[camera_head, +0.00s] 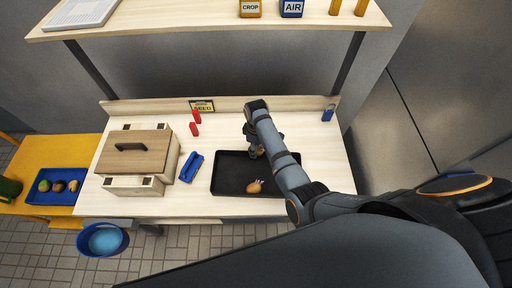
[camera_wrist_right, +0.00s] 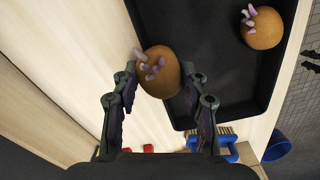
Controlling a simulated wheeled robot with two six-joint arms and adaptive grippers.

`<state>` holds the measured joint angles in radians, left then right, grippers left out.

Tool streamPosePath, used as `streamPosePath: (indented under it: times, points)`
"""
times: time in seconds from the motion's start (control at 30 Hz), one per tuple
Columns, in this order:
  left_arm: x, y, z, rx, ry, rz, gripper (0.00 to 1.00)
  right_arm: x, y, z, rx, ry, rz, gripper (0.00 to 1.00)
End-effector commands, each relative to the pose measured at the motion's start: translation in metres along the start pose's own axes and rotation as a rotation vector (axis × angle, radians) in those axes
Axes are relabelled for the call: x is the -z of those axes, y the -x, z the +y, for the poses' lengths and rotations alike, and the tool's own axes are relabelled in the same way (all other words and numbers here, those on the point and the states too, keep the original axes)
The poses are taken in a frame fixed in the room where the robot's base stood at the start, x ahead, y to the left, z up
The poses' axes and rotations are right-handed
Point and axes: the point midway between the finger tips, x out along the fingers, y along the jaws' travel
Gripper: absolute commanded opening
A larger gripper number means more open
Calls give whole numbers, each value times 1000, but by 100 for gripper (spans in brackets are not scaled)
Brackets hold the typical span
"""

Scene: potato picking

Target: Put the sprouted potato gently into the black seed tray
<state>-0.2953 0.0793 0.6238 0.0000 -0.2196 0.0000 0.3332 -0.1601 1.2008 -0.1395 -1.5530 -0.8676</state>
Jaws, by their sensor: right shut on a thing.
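The black seed tray (camera_head: 229,174) lies on the workbench; it also shows in the right wrist view (camera_wrist_right: 210,45). One brown potato with pinkish sprouts (camera_head: 254,187) lies in the tray near its front edge; it shows at the top right of the right wrist view (camera_wrist_right: 264,28). My right gripper (camera_head: 256,151) is over the tray's back edge. In the right wrist view it is shut on a second sprouted potato (camera_wrist_right: 160,74), held between its fingers, sprouts facing up-left. In the head view this potato is hidden by the gripper. My left gripper is not in view.
Red pieces (camera_head: 195,123) lie behind. A blue tray of produce (camera_head: 57,187) is far left, a blue bucket (camera_head: 103,239) below. A shelf (camera_head: 200,22) hangs above.

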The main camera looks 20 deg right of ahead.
Motion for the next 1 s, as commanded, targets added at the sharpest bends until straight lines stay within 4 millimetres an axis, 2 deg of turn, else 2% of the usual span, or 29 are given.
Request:
streamPosePath:
  times: [0.03, 0.07, 0.2, 0.27, 0.5, 0.67, 1.0]
  points:
    - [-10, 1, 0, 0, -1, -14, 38, 0, 1, 0, 0, 0, 0, 12]
    - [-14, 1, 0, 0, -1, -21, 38, 0, 1, 0, 0, 0, 0, 45]
    - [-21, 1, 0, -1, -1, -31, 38, 0, 1, 0, 0, 0, 0, 64]
    - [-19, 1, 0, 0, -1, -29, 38, 0, 1, 0, 0, 0, 0, 70]
    - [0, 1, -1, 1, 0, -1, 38, 0, 1, 0, 0, 0, 0, 70]
    - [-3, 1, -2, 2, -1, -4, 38, 1, 12, 0, -2, 0, 2, 70]
    - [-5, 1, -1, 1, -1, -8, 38, 1, 90, 1, -3, 0, 4, 70]
